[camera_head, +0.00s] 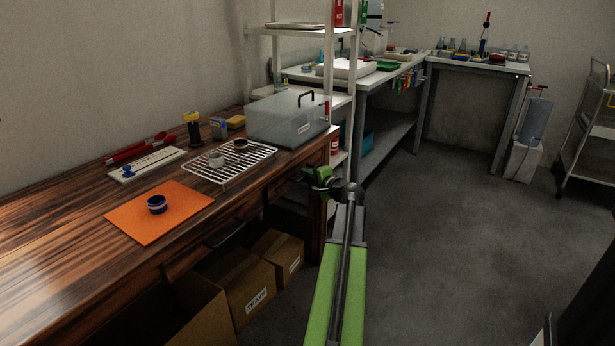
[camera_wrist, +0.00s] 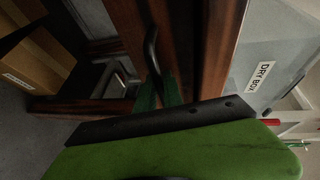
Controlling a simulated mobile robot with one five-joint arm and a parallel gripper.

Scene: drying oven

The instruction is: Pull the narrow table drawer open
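The wooden table (camera_head: 60,235) runs along the left wall in the head view. My gripper (camera_head: 318,178) is at the front of its far right end. In the wrist view a dark bar handle (camera_wrist: 152,50) stands off the reddish wooden front, which I take as the narrow drawer (camera_wrist: 186,35). The green fingertips of my gripper (camera_wrist: 158,94) are at the near end of this handle, one on either side of it. Whether they press on it is unclear. The drawer's face is mostly hidden in the head view, and I see no clear gap around it.
A clear dry box (camera_head: 290,120) and a wire rack (camera_head: 228,165) stand on the table. An orange mat (camera_head: 150,222) with a blue ring lies nearer. Cardboard boxes (camera_head: 250,292) sit under the table. The grey floor (camera_head: 440,250) to the right is free.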

